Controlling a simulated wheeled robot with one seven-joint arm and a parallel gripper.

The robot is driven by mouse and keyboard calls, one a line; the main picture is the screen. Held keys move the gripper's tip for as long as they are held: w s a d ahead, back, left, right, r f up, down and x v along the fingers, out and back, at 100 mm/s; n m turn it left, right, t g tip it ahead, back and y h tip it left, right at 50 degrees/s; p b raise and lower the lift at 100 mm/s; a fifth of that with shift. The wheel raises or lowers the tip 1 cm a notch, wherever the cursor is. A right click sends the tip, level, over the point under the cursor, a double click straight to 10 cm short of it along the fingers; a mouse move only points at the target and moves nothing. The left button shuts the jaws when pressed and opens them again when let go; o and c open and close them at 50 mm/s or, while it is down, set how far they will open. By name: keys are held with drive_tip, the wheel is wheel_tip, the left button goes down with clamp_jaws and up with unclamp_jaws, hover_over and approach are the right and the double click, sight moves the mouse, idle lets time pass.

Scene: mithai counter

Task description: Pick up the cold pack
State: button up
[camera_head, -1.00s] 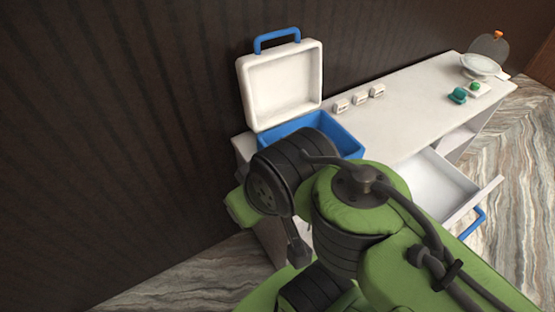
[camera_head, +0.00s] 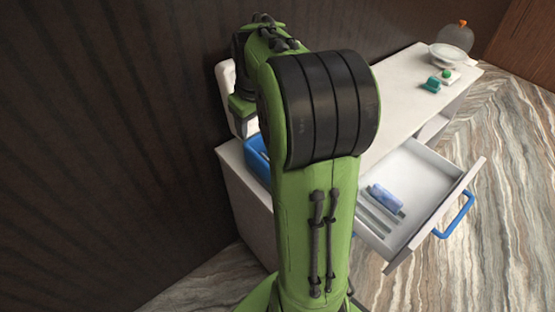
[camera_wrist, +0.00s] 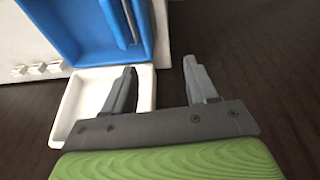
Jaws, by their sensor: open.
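A small light-blue and white pack (camera_head: 385,198), which looks like the cold pack, lies in the open white drawer (camera_head: 425,173) in the head view, among pale strips. My gripper (camera_wrist: 160,65) is open and empty in the wrist view, with its two dark fingers apart. It is near the blue-lined cool box (camera_wrist: 80,30) and its white lid (camera_wrist: 72,97), away from the drawer. In the head view my arm hides most of the cool box (camera_head: 256,160), and my gripper cannot be seen there. A grey strip-like thing (camera_wrist: 128,18) shows in the box; I cannot tell what it is.
The white counter (camera_head: 395,95) holds green items (camera_head: 431,84) and a pale bowl (camera_head: 447,56) at its far end. The drawer juts out with a blue handle (camera_head: 455,215). Small white blocks (camera_wrist: 36,69) stand beside the box. A dark wall (camera_head: 110,130) runs behind.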

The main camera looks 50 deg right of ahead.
drive_tip(key=d+f, duration=1)
drive_tip(key=d, duration=0.3)
drive_tip(key=shift+g+y, duration=0.4)
drive_tip(key=f, duration=0.3)
drive_tip(key=w+f+b, duration=0.1)
drive_tip(key=f, duration=0.2)
drive_tip(key=w+f, duration=0.1)
drive_tip(key=f, duration=0.2)
drive_tip(key=shift+d+f+b, duration=0.1)
drive_tip(key=shift+f+b, duration=0.25)
drive_tip(key=f, duration=0.3)
drive_tip(key=w+f, duration=0.1)
drive_tip(key=f, duration=0.1)
drive_tip(key=shift+f, duration=0.25)
drive_tip(key=shift+r, duration=0.1)
clamp_jaws()
